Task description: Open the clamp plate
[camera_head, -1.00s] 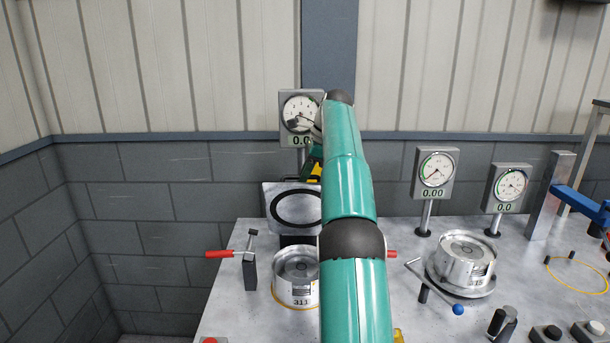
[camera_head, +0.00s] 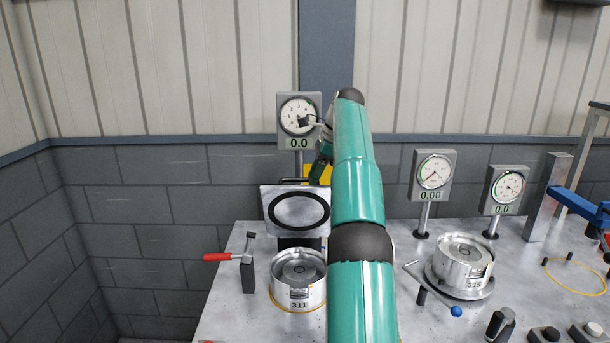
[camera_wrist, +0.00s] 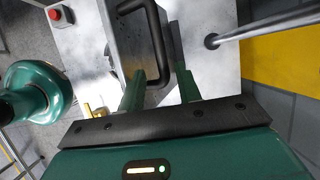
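The clamp plate (camera_head: 276,232), a square grey metal plate with a black ring on its face, stands raised and nearly upright behind the silver clutch drum (camera_head: 299,291) marked 311. A black bar handle (camera_wrist: 159,40) shows in the wrist view beside a grey metal block or plate edge. My gripper (camera_wrist: 159,76) has its two green fingers apart, with part of the handle between or just beyond them; I see no firm contact.
A red-handled toggle clamp (camera_head: 248,265) stands left of the drum. A gauge (camera_head: 299,120) reading 0.0 stands behind the plate. A second drum (camera_head: 462,262) sits to the right, with two more gauges behind. A red button (camera_wrist: 56,15) shows in the wrist view.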

